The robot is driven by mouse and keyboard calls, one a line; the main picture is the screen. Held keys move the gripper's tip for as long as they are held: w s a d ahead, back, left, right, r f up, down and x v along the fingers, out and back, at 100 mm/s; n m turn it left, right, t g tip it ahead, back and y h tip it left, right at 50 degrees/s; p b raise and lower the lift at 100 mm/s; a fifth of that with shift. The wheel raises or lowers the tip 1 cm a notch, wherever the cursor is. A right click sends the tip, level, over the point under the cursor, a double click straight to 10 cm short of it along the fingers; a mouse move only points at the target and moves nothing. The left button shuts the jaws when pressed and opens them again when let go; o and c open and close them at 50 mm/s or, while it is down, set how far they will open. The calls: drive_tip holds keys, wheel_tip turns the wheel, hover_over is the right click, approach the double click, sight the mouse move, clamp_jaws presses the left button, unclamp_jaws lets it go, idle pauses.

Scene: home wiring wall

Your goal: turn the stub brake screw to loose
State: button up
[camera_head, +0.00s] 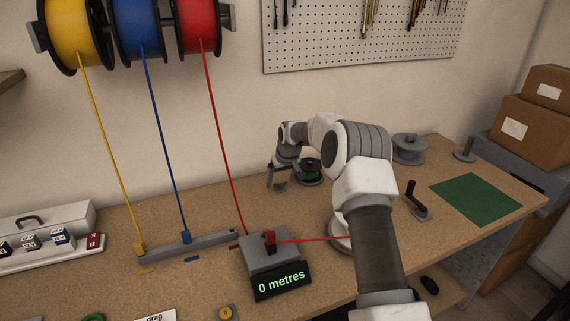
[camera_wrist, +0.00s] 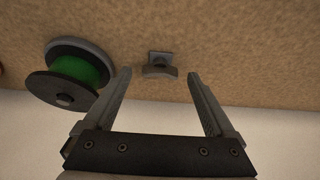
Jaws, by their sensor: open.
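A small grey piece with a square base and a wider curved top, which looks like the brake screw (camera_wrist: 160,68), stands on the bench in the wrist view. A spool of green wire (camera_wrist: 80,72) with dark flanges is beside it on the left. It also shows in the head view (camera_head: 312,167), right of my gripper. My gripper (camera_wrist: 159,75) is open, its two fingers on either side of the screw in the picture, with visible gaps. I cannot tell whether the fingertips are at its height. In the head view, my gripper (camera_head: 279,180) hangs near the wall, partly hiding that spot.
A grey box (camera_head: 268,252) with a red lever and a "0 metres" display stands front centre, a red wire running from it behind my arm. A grey spool (camera_head: 409,148), a crank (camera_head: 416,200) and a green mat (camera_head: 475,198) are on the right. The wall is close behind my gripper.

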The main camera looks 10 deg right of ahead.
drive_tip(key=p+v, duration=0.2)
drive_tip(key=v, duration=1.4)
drive_tip(key=shift+r, duration=0.15)
drive_tip(key=shift+s+d+r, duration=0.1)
drive_tip(key=shift+s, duration=0.05)
